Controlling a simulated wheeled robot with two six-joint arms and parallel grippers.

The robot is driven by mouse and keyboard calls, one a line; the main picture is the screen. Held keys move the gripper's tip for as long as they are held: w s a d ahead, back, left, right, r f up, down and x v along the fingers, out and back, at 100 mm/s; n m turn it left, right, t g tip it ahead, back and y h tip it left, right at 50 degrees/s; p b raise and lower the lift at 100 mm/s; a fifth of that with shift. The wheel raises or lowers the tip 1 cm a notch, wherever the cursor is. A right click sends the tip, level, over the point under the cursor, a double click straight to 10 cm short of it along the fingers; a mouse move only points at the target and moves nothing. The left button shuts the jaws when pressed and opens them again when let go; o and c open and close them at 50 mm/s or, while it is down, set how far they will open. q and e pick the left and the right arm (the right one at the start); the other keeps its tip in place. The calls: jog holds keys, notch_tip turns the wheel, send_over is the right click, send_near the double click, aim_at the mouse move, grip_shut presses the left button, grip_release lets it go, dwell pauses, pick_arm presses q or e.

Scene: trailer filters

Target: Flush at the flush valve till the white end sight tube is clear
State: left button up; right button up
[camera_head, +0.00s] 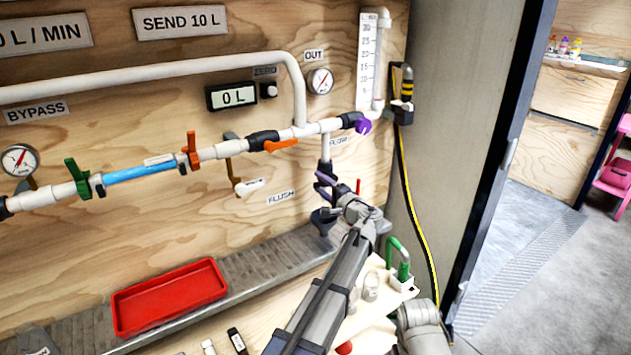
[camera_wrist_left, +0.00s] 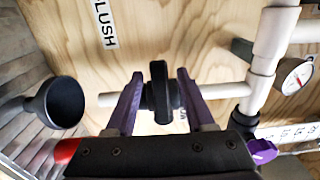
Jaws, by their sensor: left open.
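My left gripper (camera_head: 324,186) has purple fingers and is at the flush branch low on the wall. In the left wrist view its open fingers (camera_wrist_left: 158,98) stand on both sides of a black valve handle (camera_wrist_left: 160,90) on a thin white pipe; contact cannot be told. The pipe's open end points towards a black funnel (camera_wrist_left: 55,102), which also shows in the head view (camera_head: 322,217). A FLUSH label (camera_head: 280,197) is on the wall. A white vertical tube (camera_head: 378,65) stands beside a scale; its contents cannot be made out. My right gripper is not in view.
An empty-looking red tray (camera_head: 168,297) lies on the ledge. Green and orange valve handles flank a blue pipe section (camera_head: 140,172). A purple handle (camera_head: 363,126) is above right of my gripper. A green hooked object (camera_head: 400,262) and a yellow-black cable (camera_head: 408,190) are to the right.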

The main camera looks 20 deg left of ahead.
aim_at(320, 183)
pick_arm(q)
jog(key=shift+x, duration=1.7)
jog(key=shift+c, duration=0.4)
grip_shut()
